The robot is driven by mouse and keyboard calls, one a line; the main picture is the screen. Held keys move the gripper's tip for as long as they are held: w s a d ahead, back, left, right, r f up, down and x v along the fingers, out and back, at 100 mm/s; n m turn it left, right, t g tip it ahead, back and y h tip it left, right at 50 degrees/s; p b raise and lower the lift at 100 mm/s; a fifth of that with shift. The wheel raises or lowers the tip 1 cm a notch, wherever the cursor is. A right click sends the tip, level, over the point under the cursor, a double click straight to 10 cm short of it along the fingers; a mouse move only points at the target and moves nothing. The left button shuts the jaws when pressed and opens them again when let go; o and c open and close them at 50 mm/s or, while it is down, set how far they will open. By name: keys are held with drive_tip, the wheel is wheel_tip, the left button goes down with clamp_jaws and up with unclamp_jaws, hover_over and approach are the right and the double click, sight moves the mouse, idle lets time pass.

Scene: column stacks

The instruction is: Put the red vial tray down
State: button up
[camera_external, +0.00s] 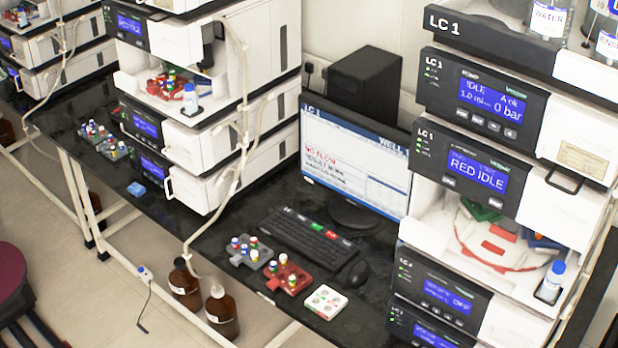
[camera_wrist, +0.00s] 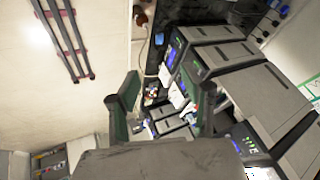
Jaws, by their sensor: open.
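The red vial tray (camera_external: 288,279) rests flat on the black bench in the external view, in front of the keyboard. It carries several vials with coloured caps. I cannot make out the red tray in the wrist view.
The right LC stack has an open bay with a red tray (camera_external: 495,248) and other coloured pieces inside. The monitor (camera_external: 353,160), keyboard (camera_external: 303,232) and mouse (camera_external: 353,273) stand between the stacks. Brown bottles (camera_external: 221,313) stand below the bench's front edge.

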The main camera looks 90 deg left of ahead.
drive_tip(key=s+d+f+n+h, duration=0.1)
drive_tip(key=s+f+n, duration=0.3)
drive_tip(key=s, duration=0.5)
wheel_tip(320, 180, down, 2)
drive_tip(key=shift+d+f+n+h, duration=0.25)
drive_tip(key=shift+d+n+h, duration=0.05)
drive_tip(key=shift+s, duration=0.1)
wheel_tip(320, 180, down, 9)
drive_tip(key=b, duration=0.9)
